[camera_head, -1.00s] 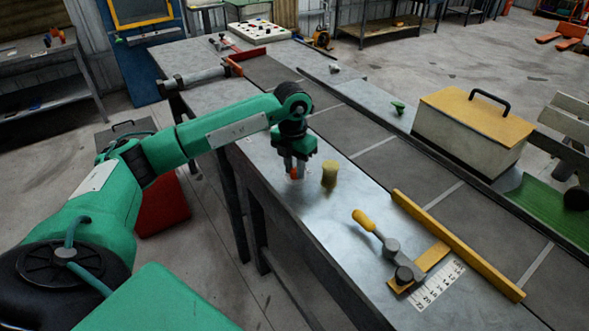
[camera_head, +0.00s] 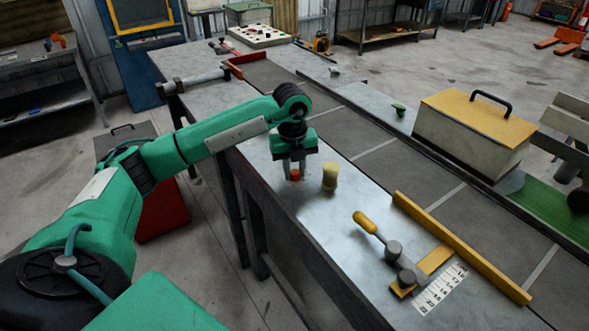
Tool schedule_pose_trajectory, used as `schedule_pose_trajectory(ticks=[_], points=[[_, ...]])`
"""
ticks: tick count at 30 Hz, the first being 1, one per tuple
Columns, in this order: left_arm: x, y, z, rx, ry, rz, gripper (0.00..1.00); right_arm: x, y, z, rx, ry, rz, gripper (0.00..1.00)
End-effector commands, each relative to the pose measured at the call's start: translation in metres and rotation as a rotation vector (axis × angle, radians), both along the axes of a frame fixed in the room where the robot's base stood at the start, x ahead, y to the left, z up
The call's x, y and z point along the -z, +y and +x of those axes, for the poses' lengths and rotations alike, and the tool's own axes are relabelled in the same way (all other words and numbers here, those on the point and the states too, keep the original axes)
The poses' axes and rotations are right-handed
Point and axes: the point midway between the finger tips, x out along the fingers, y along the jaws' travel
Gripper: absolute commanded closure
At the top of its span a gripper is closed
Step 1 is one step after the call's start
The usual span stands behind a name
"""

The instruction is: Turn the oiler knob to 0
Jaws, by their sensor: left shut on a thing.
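My left gripper (camera_head: 295,170) points straight down over the near metal bench top, at the middle of the view. Its fingers are shut on a small orange-red knob (camera_head: 296,176) low at the bench surface. The fingers hide part of the knob, and any dial marks or pointer on it are too small to read. A pale yellow cylinder (camera_head: 330,177) stands upright just right of the gripper, apart from it. My right gripper is not in view.
A yellow-handled lever (camera_head: 365,222) stands on a yellow plate with a white scale (camera_head: 439,289) beside it. A yellow rail (camera_head: 460,246) edges the dark belt (camera_head: 385,163). A yellow-lidded box (camera_head: 470,125) stands beyond the belt.

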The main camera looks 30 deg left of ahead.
Motion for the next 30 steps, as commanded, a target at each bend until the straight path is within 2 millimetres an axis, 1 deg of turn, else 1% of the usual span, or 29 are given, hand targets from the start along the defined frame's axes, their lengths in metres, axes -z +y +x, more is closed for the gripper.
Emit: schedule_pose_trajectory(ticks=[3,9,26,27,29,30], points=[[-0.002,0.001,0.001,-0.066,-0.007,0.0,0.98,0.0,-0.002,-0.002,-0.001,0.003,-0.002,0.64],[-0.002,0.001,0.001,-0.138,-0.008,0.0,0.98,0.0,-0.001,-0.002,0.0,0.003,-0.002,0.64],[-0.003,0.001,0.002,-0.171,-0.008,0.0,0.98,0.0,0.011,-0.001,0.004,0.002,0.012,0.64],[-0.003,0.001,0.002,-0.171,-0.008,0.0,0.73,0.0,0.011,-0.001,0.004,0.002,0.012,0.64],[-0.003,0.001,0.001,-0.17,-0.006,0.0,0.62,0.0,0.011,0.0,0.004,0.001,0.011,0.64],[-0.002,0.001,0.001,-0.17,-0.006,0.0,0.54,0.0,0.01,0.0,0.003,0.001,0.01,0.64]])
